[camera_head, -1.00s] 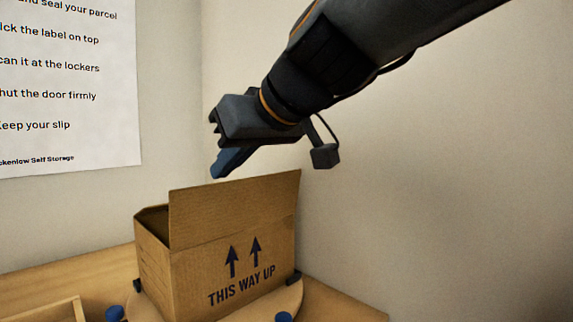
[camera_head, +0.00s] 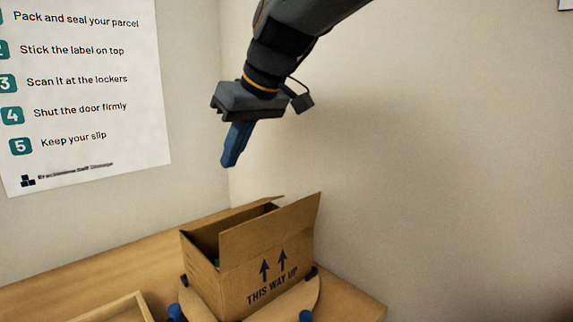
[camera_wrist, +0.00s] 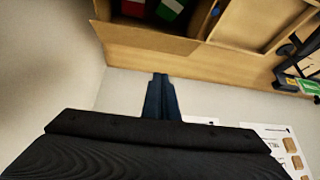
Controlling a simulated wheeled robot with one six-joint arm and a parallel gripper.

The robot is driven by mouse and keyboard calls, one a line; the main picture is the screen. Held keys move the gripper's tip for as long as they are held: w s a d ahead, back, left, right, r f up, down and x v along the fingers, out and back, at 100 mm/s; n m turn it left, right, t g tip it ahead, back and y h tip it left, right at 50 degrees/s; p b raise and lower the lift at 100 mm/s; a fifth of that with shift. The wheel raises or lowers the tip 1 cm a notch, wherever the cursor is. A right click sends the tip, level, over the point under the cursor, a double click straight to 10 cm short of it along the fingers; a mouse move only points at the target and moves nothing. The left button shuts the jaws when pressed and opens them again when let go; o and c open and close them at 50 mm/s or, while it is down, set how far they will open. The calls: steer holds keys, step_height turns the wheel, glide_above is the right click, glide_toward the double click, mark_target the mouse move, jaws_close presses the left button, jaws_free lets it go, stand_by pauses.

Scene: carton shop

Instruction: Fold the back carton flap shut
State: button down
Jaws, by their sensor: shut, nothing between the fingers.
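The brown carton (camera_head: 238,287) stands on a round turntable, marked THIS WAY UP. Its near flap (camera_head: 268,229) stands up and leans outward. A cardboard edge (camera_head: 232,215) shows along the far side; whether it is the back flap or the wall is hard to tell there. In the wrist view, a flap (camera_wrist: 150,39) on the side nearest my gripper sticks outward, and the carton is open. Green and red items (camera_wrist: 170,10) lie inside. My gripper (camera_head: 228,163), also in the wrist view (camera_wrist: 160,76), is shut and empty. It points down above the carton's left end, apart from it.
The turntable (camera_head: 291,305) has blue knobs and dark clips. A wooden tray (camera_head: 118,309) lies at the lower left of the table. Walls stand behind and to the right, one with an instruction poster (camera_head: 85,90). Air around my gripper is free.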

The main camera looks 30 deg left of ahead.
step_height(320, 180, up, 3)
steer(key=a+h+p, duration=0.2)
steer(key=h+p, duration=0.1)
steer(key=p, duration=0.5)
steer(key=h+p, duration=0.2)
steer(key=p, duration=0.6)
glide_above(237, 212)
steer(key=shift+m, duration=0.4)
steer(key=f, duration=0.8)
steer(key=shift+w+a+f, duration=0.15)
steer(key=shift+a+f, duration=0.05)
steer(key=shift+a, duration=0.2)
steer(key=f, duration=0.1)
steer(key=d+f+p, duration=0.1)
steer(key=f, duration=0.1)
steer(key=shift+f, duration=0.1)
steer(key=shift+d+f, duration=0.2)
steer(key=shift+f, duration=0.4)
steer(key=shift+s, duration=0.2)
